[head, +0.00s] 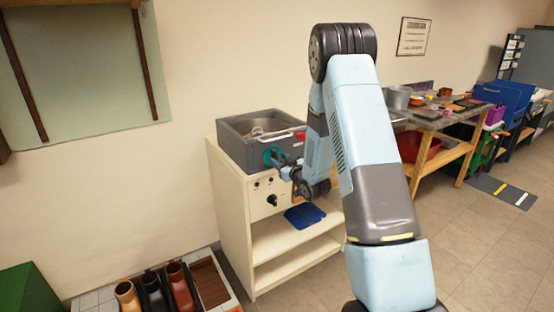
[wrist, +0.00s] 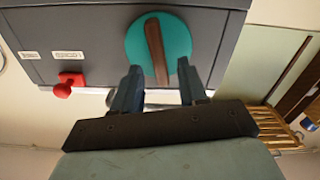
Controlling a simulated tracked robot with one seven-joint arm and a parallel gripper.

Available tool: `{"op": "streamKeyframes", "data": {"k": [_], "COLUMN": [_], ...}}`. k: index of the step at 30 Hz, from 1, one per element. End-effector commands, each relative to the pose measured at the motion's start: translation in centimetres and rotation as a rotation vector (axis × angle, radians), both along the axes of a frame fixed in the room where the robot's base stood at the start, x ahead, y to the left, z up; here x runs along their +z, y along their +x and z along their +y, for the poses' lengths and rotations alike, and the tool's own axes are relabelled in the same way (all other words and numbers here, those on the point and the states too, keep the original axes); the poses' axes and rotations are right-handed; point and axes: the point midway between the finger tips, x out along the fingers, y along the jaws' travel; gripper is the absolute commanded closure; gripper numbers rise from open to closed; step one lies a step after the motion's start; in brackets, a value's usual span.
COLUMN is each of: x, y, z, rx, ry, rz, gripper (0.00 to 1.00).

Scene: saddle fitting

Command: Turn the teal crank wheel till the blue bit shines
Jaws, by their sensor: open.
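The teal crank wheel (wrist: 136,42) is a round disc with a brown bar (wrist: 155,45) across it, on the front of a grey box (wrist: 85,35). In the head view the wheel (head: 270,154) shows partly, at the front of the grey box (head: 240,155), with my arm beside it. My gripper (wrist: 158,84) is open in the wrist view, one finger on each side of the bar's lower end. I cannot tell whether the fingers touch the bar or wheel. In the head view my gripper (head: 287,167) is at the wheel. I cannot make out a shining blue bit.
A red knob (wrist: 68,84) sits left of the wheel on the box. The box stands on a cream cabinet (head: 232,215) with a black knob (head: 272,200) on its front. A dark blue item (head: 305,216) lies on the cabinet. A workbench (head: 440,120) stands at right.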

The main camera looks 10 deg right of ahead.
Motion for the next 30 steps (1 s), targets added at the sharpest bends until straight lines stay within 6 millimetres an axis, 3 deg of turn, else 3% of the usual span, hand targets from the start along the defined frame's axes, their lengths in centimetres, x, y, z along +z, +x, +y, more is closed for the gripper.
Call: {"op": "streamKeyframes", "data": {"k": [6,17,30], "x": [0.0,0.0,0.0], "y": [1.9,2.3,2.3], "z": [0.7,0.7,0.7], "rx": [0.001,0.000,0.000], "ry": [0.000,0.000,0.000], "rz": [-0.001,0.001,0.000], "gripper": [0.57,0.57,0.99]}}
